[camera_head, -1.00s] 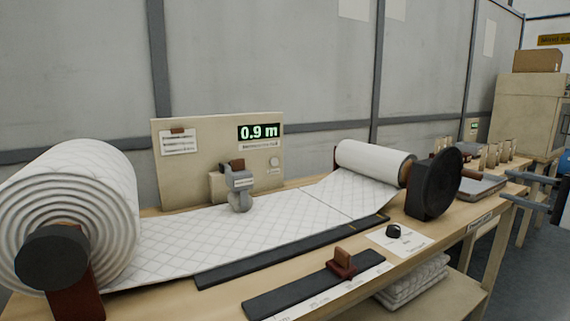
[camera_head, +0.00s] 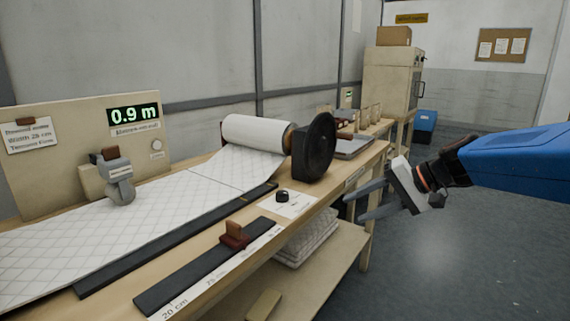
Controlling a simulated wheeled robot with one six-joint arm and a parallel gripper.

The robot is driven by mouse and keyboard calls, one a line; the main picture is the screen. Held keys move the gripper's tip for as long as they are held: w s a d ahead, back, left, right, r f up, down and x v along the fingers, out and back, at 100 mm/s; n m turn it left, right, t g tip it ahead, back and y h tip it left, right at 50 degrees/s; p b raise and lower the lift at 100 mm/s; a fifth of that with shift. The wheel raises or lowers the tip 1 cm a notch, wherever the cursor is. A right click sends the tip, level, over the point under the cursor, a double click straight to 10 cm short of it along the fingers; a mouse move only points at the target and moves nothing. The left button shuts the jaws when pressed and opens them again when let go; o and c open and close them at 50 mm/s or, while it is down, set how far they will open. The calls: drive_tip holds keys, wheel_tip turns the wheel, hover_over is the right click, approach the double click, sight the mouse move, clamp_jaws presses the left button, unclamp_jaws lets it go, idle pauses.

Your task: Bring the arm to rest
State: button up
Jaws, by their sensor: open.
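My gripper (camera_head: 360,203) is at the right of the view, on the end of my blue arm (camera_head: 525,157). Its two grey fingers are spread apart with nothing between them. They point left toward the front edge of the wooden bench (camera_head: 340,190), in the air over the aisle. The picture does not clearly show how far the fingertips are from the edge.
White quilted wadding (camera_head: 120,215) runs along the bench to a smaller roll (camera_head: 257,131) beside a black disc (camera_head: 314,147). A meter panel (camera_head: 85,150) reads 0.9 m. A lower shelf holds folded wadding (camera_head: 305,243). The grey floor (camera_head: 460,260) at right is clear.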

drive_tip(key=s+d+f+n+h, duration=0.1)
drive_tip(key=s+d+f+h, duration=0.2)
drive_tip(key=s, duration=0.5)
drive_tip(key=s+d+f+n+h, duration=0.1)
drive_tip(key=s+d+f+h, duration=0.2)
drive_tip(key=s+f, duration=0.3)
drive_tip(key=s+d+f+n+h, duration=0.1)
drive_tip(key=s+d+f+h, duration=0.2)
drive_tip(key=s, duration=0.8)
drive_tip(key=shift+d+f+n, duration=0.3)
drive_tip(key=shift+d+f, duration=0.05)
drive_tip(key=shift+f, duration=0.4)
